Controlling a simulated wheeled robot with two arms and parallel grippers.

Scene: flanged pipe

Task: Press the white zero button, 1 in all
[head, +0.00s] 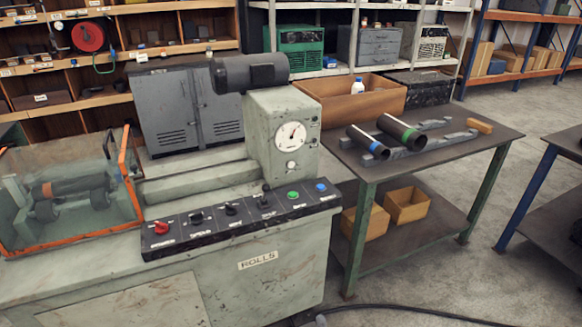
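A small round white button (291,165) sits on the front of the machine's grey-green upright housing (256,147), just below a round white dial gauge (291,135). I take it to be the zero button, but no label on it is readable. Nothing covers it. Whether it is pressed in cannot be told. Neither of my grippers shows in the head view.
A sloping black control panel (241,222) with a red knob (161,227), black knobs, a lever (266,196), a green button (293,194) and a blue button (320,187) lies below. A table (451,149) with pipes stands right. An orange-framed guard (132,175) stands left.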

